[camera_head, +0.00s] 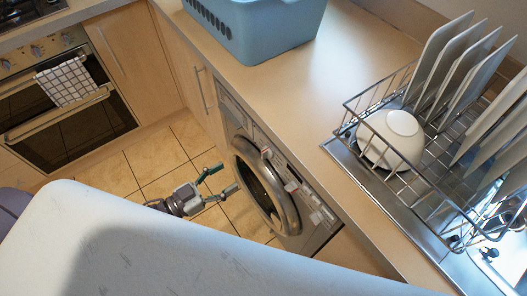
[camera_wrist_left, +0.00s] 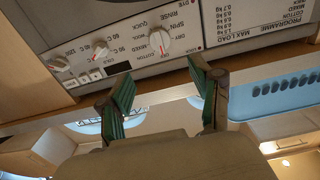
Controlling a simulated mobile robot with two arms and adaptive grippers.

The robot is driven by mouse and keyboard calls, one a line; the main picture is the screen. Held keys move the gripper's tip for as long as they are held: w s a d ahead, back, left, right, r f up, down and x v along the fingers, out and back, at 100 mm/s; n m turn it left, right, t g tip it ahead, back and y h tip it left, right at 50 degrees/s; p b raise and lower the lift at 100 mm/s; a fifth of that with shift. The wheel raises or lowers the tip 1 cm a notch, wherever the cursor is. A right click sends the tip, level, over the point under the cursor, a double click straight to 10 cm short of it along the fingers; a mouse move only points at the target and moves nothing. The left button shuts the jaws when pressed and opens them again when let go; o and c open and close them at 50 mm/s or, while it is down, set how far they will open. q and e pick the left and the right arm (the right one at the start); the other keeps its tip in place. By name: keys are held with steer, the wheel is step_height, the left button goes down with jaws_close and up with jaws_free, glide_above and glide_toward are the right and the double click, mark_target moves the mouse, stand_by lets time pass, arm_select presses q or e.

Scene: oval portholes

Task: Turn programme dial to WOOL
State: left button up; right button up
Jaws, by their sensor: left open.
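The washing machine (camera_head: 238,118) is built in under the worktop, its round door (camera_head: 286,215) facing left in the head view. In the left wrist view its control panel appears upside down. The white programme dial (camera_wrist_left: 160,42) is ringed by labels; SPIN, RINSE, QUICK and COTTON can be read. My left gripper (camera_head: 226,178) is open and empty in front of the door. Its green-padded fingers (camera_wrist_left: 160,80) show just below the programme dial, apart from it.
The worktop (camera_head: 290,95) above the machine carries a blue basket (camera_head: 262,35) and a dish rack with plates and a white bowl (camera_head: 391,140). An oven (camera_head: 65,125) with a checked towel stands at the left. Tiled floor (camera_head: 155,165) is clear between.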

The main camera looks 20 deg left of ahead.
mark_target(262, 155)
arm_select(q)
steer(key=p+x, duration=0.1)
steer(key=x, duration=1)
steer(key=shift+w+d, duration=0.25)
steer(key=shift+w, duration=0.05)
steer(key=shift+c, duration=0.2)
steer(key=c, duration=1.1)
